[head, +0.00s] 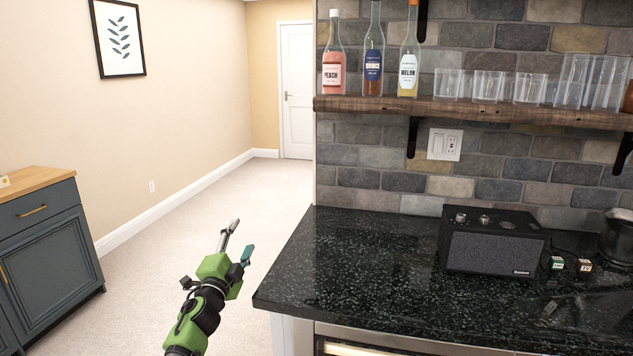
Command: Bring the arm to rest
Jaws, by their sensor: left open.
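My left gripper (238,247) is green and black and shows in the lower middle of the head view. It is open, with its two fingers apart and nothing between them. Its arm rises from the bottom edge, and the fingers point up and slightly right in the picture. The gripper appears left of the counter's left end, over the pale carpet, apart from the counter. My right gripper is not in the view.
A black speckled counter (370,270) holds a black speaker (492,243) and small items at right. Above it, a wooden shelf (470,109) carries bottles and glasses. A blue-grey cabinet (45,255) stands at far left. Open carpet (210,195) runs towards a white door (297,90).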

